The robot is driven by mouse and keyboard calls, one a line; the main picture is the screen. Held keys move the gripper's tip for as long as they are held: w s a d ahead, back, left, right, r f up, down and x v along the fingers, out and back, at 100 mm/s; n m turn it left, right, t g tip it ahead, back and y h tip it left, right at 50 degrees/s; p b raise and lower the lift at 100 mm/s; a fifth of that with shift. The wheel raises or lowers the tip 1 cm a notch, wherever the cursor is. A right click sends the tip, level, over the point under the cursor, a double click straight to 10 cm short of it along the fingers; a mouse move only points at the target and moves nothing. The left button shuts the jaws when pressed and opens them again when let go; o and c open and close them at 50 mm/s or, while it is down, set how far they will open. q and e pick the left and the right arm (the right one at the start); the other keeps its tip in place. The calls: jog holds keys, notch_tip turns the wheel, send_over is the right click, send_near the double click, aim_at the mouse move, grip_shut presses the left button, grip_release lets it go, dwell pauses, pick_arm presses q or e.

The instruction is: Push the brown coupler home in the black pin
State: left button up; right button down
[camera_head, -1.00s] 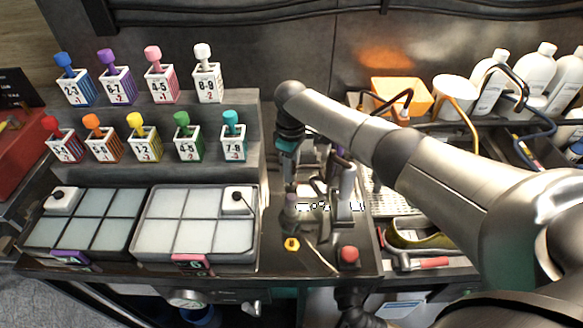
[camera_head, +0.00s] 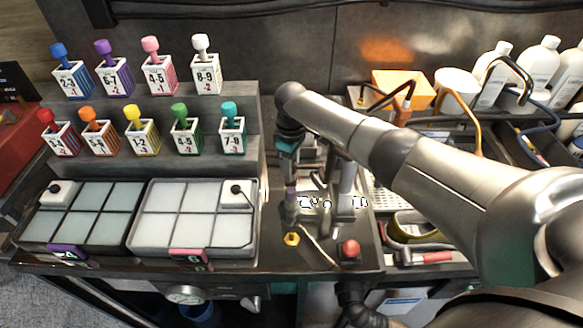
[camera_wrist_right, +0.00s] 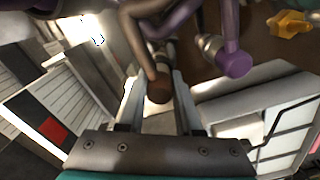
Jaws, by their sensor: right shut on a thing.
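My right gripper (camera_head: 289,168) reaches down over the fixture right of the trays in the head view. In the right wrist view its two fingers (camera_wrist_right: 156,82) stand on either side of the brown coupler (camera_wrist_right: 159,92), shut on it. The coupler's round brown end faces the camera and a bent brown arm or tube runs up from it. The black pin cannot be made out; the coupler and the fingers cover the spot beyond. In the head view the coupler is too small and hidden to tell. My left gripper is not in view.
A purple coupler (camera_wrist_right: 235,64) with a metal collar sits close right of the fingers. A yellow knob (camera_head: 292,239) and a red button (camera_head: 349,248) are in front of the fixture. Lidded trays (camera_head: 196,205) lie to the left, bottles (camera_head: 538,68) at the back right.

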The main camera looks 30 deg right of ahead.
jog(key=shift+f, duration=0.2)
jog(key=c, duration=0.5)
grip_release()
notch_tip(320, 180, up, 15)
jog(key=p, duration=0.1)
jog(key=shift+r, duration=0.2)
